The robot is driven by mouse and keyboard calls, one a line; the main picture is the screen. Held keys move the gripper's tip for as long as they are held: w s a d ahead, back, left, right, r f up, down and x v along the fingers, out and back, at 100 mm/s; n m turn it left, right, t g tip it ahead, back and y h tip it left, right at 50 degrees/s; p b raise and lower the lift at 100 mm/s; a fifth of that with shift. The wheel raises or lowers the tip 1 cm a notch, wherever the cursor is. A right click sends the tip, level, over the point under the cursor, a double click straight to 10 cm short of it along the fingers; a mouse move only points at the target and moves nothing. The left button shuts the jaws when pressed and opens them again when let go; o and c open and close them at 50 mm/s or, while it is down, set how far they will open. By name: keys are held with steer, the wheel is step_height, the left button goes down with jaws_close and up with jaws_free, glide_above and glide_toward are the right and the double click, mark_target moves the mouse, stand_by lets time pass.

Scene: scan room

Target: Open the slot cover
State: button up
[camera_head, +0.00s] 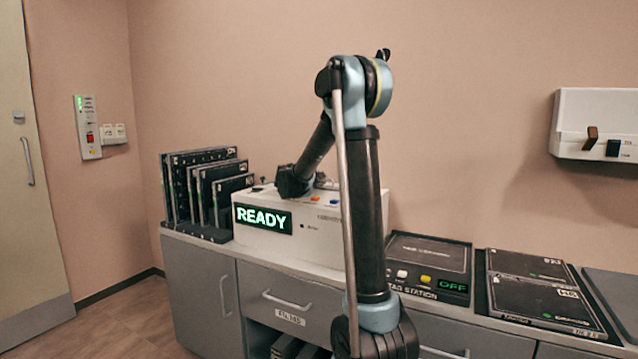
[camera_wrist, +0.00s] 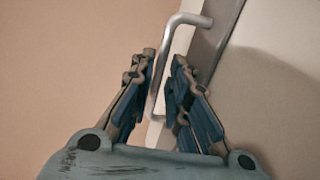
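A white device (camera_head: 262,240) with a green READY display stands on the counter in the head view. My arm reaches over it, and the slot cover cannot be made out there. In the wrist view, a bent silver handle (camera_wrist: 187,19) is fixed to a grey strip (camera_wrist: 210,45) beside a pale panel (camera_wrist: 275,90). I cannot tell for sure that this is the slot cover. My gripper (camera_wrist: 165,62) is open, with blue-padded fingers on either side of the handle bar. A gap shows between the bar and the right finger.
A rack of black plates (camera_head: 205,190) stands left of the device. A tag station (camera_head: 430,262) reading OFF and a tray of black plates (camera_head: 540,290) are to the right. A white wall box (camera_head: 597,118) hangs at right. Cabinets with handles are below.

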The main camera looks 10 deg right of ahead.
steer(key=shift+w+d+f, duration=0.15)
steer(key=shift+w+d, duration=0.3)
steer(key=shift+w, duration=0.1)
steer(key=shift+c, duration=0.6)
jaws_close()
steer(key=x, duration=0.2)
steer(key=r+x, duration=0.1)
steer(key=x, duration=0.3)
steer(key=shift+w+d+r, duration=0.1)
steer(key=shift+w+d, duration=0.2)
steer(key=shift+d, duration=0.05)
steer(key=shift+o, duration=0.6)
jaws_free()
steer(key=v, duration=1.2)
steer(key=shift+w, duration=0.1)
